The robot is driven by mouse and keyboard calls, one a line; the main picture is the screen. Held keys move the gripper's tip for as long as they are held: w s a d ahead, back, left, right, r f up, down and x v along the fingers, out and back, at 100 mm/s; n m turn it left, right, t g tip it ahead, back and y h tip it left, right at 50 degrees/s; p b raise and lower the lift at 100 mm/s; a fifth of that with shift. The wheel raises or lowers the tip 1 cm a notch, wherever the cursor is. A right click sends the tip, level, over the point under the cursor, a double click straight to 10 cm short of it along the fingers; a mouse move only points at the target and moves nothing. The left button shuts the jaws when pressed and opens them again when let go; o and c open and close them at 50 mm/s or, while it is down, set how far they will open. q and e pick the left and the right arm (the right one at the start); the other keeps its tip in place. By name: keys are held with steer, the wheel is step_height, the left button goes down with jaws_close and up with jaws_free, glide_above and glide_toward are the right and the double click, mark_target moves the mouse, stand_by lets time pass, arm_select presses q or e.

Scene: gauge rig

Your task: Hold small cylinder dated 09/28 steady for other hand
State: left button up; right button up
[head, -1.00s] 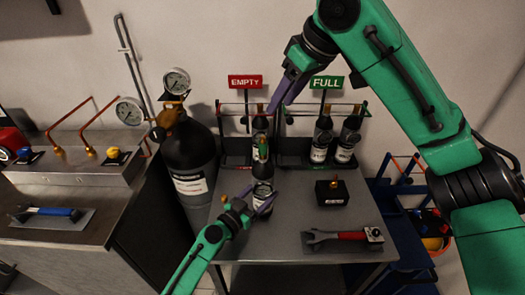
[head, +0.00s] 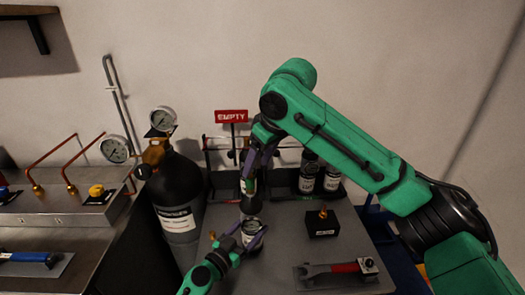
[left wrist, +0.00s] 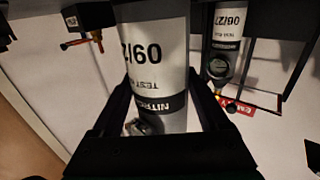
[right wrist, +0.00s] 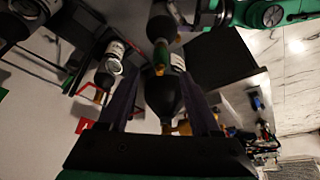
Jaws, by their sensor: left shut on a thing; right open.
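The small cylinder (head: 252,228), dark with a white label, stands upright over the table. My left gripper (head: 253,242) is shut around its body. In the left wrist view the cylinder's label (left wrist: 150,55) is upside down and begins 09/2; the last digit is hidden. My right gripper (head: 255,160) is open above and behind it, by the EMPTY rack. In the right wrist view its fingers (right wrist: 168,108) lie either side of a dark cylinder (right wrist: 163,88) with a brass valve. I cannot tell whether they touch it.
The red EMPTY sign (head: 231,116) marks the rear rack. Labelled cylinders (head: 308,180) stand to its right. A large gas cylinder (head: 178,195) stands left.

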mark_target(252, 175)
steer(key=x, duration=0.7)
steer(key=shift+f, duration=0.1)
jaws_close()
